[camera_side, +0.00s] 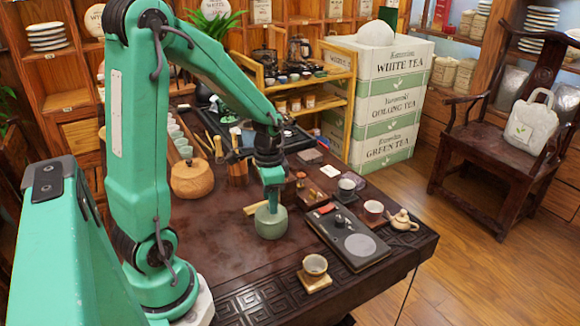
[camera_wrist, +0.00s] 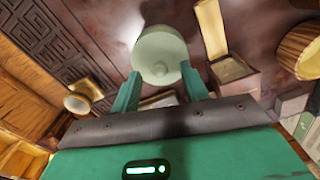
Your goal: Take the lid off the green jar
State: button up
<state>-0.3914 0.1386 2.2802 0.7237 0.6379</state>
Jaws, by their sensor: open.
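The green jar (camera_side: 270,224) stands upright on the dark tea table, directly below my gripper (camera_side: 271,203). It is a squat, pale grey-green, round jar. In the wrist view the round lid (camera_wrist: 157,45) with a small knob seems to sit on the jar. My gripper (camera_wrist: 161,76) is open, with its two green fingertips close to the near edge of the lid, one on either side of the knob. In the side view the fingers hide part of the lid's top, and I cannot tell whether they touch it.
A wooden strip (camera_side: 255,208) lies just beside the jar. To the right are a dark tray (camera_side: 348,238), small cups and a teapot (camera_side: 402,221). A cup on a wooden coaster (camera_side: 314,281) stands near the front. A round wooden pot (camera_side: 190,178) is at left. The front-left tabletop is clear.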

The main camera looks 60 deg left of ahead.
jog(key=shift+f, duration=0.65)
grip_shut()
